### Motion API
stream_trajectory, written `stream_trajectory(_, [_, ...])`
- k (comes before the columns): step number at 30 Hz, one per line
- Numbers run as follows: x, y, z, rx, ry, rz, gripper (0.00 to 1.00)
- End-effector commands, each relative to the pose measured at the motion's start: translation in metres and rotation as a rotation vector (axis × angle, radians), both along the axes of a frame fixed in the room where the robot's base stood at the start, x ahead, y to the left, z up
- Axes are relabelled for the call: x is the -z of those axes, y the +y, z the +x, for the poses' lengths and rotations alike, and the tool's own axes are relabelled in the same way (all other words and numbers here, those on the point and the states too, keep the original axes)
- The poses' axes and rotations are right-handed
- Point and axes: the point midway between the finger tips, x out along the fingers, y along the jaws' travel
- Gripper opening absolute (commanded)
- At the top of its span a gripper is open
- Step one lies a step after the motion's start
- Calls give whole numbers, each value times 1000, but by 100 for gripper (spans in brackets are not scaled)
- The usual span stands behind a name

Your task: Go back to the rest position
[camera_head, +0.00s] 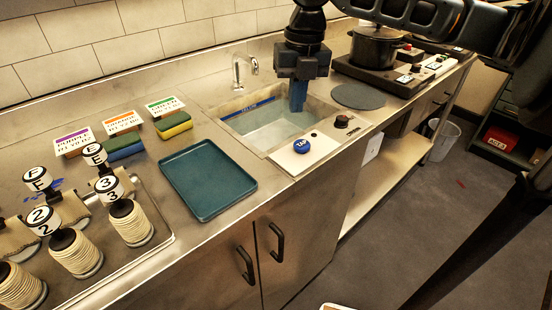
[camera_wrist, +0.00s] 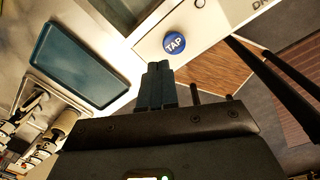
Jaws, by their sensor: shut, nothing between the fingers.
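My gripper (camera_head: 298,96) hangs from my arm over the sink (camera_head: 262,122) in the head view, fingers pointing down. Its blue fingers are together with nothing between them. In the wrist view the shut fingers (camera_wrist: 158,72) point toward the blue TAP button (camera_wrist: 175,43). The button (camera_head: 302,146) sits on a pale panel at the sink's front right corner, apart from the gripper.
A teal tray (camera_head: 207,181) lies on the counter left of the sink. Sponges (camera_head: 174,125) with label cards stand behind it. Numbered rope spools (camera_head: 130,222) are at the left. A pot (camera_head: 375,46) stands on the stove at the right, under my arm. A faucet (camera_head: 240,68) rises behind the sink.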

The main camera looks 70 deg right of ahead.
Motion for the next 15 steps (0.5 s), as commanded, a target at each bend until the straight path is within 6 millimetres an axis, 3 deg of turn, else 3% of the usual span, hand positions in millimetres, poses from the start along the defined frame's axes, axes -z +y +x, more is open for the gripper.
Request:
stream_trajectory(5, [3,-7,-18,-5,55,-10,0])
stream_trajectory(15, [30,-7,-19,-5,58,-11,0])
